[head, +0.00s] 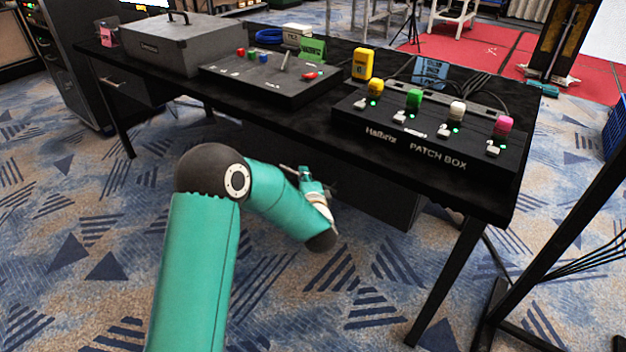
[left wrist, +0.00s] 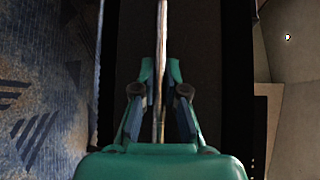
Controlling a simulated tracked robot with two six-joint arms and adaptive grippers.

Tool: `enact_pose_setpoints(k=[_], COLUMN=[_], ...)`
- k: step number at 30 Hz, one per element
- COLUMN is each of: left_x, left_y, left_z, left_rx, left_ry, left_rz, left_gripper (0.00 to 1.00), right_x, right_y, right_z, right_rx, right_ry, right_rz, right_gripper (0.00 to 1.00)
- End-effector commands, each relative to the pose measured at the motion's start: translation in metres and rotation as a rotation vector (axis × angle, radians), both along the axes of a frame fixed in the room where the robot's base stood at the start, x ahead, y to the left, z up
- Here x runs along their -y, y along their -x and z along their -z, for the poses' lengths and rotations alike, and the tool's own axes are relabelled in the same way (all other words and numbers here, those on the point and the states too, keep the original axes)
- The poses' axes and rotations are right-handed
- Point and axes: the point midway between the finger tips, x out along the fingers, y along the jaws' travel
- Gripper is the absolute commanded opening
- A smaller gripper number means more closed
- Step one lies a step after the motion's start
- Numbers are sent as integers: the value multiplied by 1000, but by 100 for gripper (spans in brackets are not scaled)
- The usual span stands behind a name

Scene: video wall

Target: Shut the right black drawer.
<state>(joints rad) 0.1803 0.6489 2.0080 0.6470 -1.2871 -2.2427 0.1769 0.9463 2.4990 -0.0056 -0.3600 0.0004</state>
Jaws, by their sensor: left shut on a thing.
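The right black drawer (head: 375,195) is a dark front below the front edge of the black table (head: 300,118). How far it stands out is hard to tell in the head view. My left gripper (head: 307,178) is at this drawer, low in front of the table. In the left wrist view my left gripper (left wrist: 160,75) has its fingers shut on a thin, pale metal bar, the drawer handle (left wrist: 162,28). The dark drawer front (left wrist: 200,50) shows behind the handle. My right gripper is not in view.
Another drawer (head: 128,86) with a bar handle is at the table's left. A patch box (head: 420,125), a control panel (head: 270,80), a yellow device (head: 362,64) and a grey case (head: 165,42) stand on the table. A black stand (head: 555,245) is at right. Carpet in front is clear.

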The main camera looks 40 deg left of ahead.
Motion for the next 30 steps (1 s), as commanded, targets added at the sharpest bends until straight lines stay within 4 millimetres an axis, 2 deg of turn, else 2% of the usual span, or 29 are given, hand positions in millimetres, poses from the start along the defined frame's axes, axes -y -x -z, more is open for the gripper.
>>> enact_pose_setpoints(k=[5,6,10,11,22,26,30], left_x=[1,1,1,1,2,12,30], left_y=[-2,-2,-2,-2,2,11,28], left_z=[0,0,0,0,-1,-3,-6], left_rx=[2,3,3,3,4,3,1], left_ry=[0,0,0,0,-1,-1,0], left_rz=[6,6,6,5,2,4,6], left_gripper=[0,13,34,37,37,37,37], right_x=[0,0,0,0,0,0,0], right_y=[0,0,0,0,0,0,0], right_z=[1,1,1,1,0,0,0], right_rx=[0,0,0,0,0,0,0], right_ry=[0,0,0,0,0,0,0], right_rz=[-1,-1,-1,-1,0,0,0], right_gripper=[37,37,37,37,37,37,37])
